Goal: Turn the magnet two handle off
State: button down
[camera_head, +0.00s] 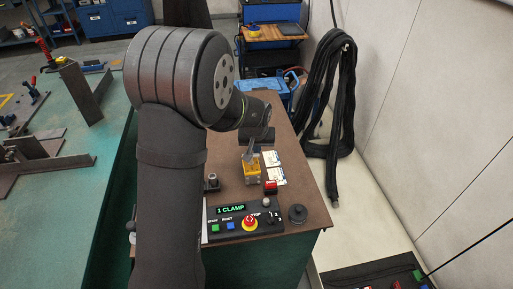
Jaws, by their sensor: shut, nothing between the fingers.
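My gripper (249,154) points down over the brown cabinet top, with its narrow grey fingers together and empty. Just below the tips is a small yellow block (251,174); I cannot tell whether they touch. A small red part (270,187) lies to its right and nearer the camera. No label marks magnet two, and I cannot make out its handle or tell whether the yellow block is a magnet. A control box (240,222) shows "1 CLAMP" in green, with green and blue buttons, a red stop button (251,223) and a dark knob at its right.
My arm hides part of the cabinet's left side. White cards (273,168) lie right of the yellow block. A round black knob (298,213) stands near the front right edge. A green welding table (62,222) with steel parts is at left; black cable hangs on the right wall.

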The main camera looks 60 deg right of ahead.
jog(key=m, duration=0.1)
jog(key=m+g, duration=0.1)
jog(key=m, duration=0.2)
jog(key=shift+s+a+h, duration=0.25)
jog(key=shift+s+h, duration=0.05)
jog(key=shift+s, duration=0.1)
jog(key=m, duration=0.1)
jog(key=m+g, duration=0.1)
jog(key=m, duration=0.1)
jog(key=shift+s+a, duration=0.2)
jog(key=m, duration=0.2)
jog(key=m+g, duration=0.1)
jog(key=m, duration=0.1)
jog(key=a+m+g, duration=0.1)
jog(key=m, duration=0.1)
jog(key=shift+s+a, duration=0.1)
jog(key=shift+s, duration=0.15)
jog(key=shift+a, duration=0.35)
